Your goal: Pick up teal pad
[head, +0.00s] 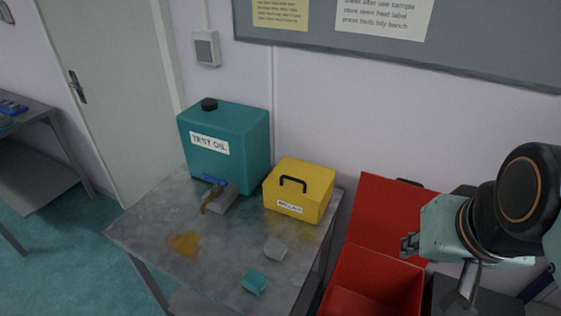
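The teal pad (254,281) is a small flat square lying on the grey metal table (150,237), near its front edge. A light grey pad (275,248) of similar size lies a little behind it and to the right. My gripper (408,245) is at the right, above and beside the red bin, well apart from the teal pad. It points left. Its fingers are small and dark in this view, and I cannot tell whether they are open or shut. I see nothing held in it.
A teal oil container (232,150) and a yellow box (299,190) with a black handle stand at the table's back. A brown-handled tool lies by a grey block (222,199). An ochre stain (184,243) marks the tabletop. An open red bin (372,284) stands right of the table.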

